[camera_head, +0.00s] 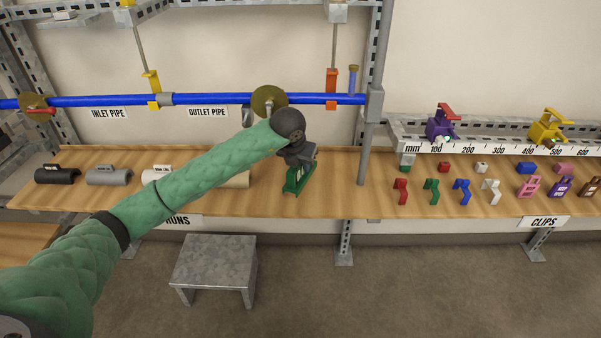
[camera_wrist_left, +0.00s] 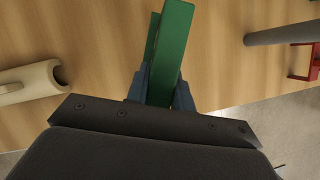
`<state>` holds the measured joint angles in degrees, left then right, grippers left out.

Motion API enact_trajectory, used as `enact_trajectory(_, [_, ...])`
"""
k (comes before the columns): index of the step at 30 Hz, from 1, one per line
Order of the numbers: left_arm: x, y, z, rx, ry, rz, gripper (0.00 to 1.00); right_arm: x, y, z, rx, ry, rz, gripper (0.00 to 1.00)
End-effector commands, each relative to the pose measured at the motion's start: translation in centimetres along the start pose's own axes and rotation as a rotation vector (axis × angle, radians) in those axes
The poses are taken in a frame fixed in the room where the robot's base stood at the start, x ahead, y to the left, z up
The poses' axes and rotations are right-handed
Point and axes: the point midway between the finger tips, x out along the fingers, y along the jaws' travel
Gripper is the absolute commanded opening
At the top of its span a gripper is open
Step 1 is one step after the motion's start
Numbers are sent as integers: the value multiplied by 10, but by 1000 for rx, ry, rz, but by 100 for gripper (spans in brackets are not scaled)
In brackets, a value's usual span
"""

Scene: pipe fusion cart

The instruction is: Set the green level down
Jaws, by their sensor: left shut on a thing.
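The green level (camera_head: 298,180) is at the wooden bench, below the blue pipe and left of the grey upright post. In the left wrist view the green level (camera_wrist_left: 168,55) stands out between the fingers, with wood behind it. My left gripper (camera_head: 302,160) is shut on the level from above; its fingers also show in the left wrist view (camera_wrist_left: 160,88). I cannot tell whether the level touches the bench top. My right gripper is in neither view.
The wooden bench (camera_head: 335,203) holds dark, grey and cream pipe pieces left of the level. The cream piece (camera_wrist_left: 35,80) is nearest. A grey post (camera_head: 367,150) stands right of the level. Coloured clips (camera_head: 432,192) lie farther right. A metal stool (camera_head: 215,262) stands on the floor.

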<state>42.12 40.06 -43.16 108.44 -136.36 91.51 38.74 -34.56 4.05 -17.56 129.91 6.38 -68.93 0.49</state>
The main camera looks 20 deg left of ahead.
Motion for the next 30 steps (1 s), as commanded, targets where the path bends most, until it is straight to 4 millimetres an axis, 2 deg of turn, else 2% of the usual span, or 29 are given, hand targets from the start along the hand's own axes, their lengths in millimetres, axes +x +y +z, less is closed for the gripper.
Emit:
enact_trajectory(6, [25,0,-12,0,3,0,0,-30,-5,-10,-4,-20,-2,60])
enact_trajectory(9, [32,-1,-15,0,2,0,0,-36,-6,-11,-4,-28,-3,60])
enact_trajectory(26, [35,-1,-16,1,1,0,0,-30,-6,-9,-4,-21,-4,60])
enact_trajectory(27, [36,-1,-16,1,2,0,25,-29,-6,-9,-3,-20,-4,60])
enact_trajectory(30, [35,-1,-16,1,2,0,45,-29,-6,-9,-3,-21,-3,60])
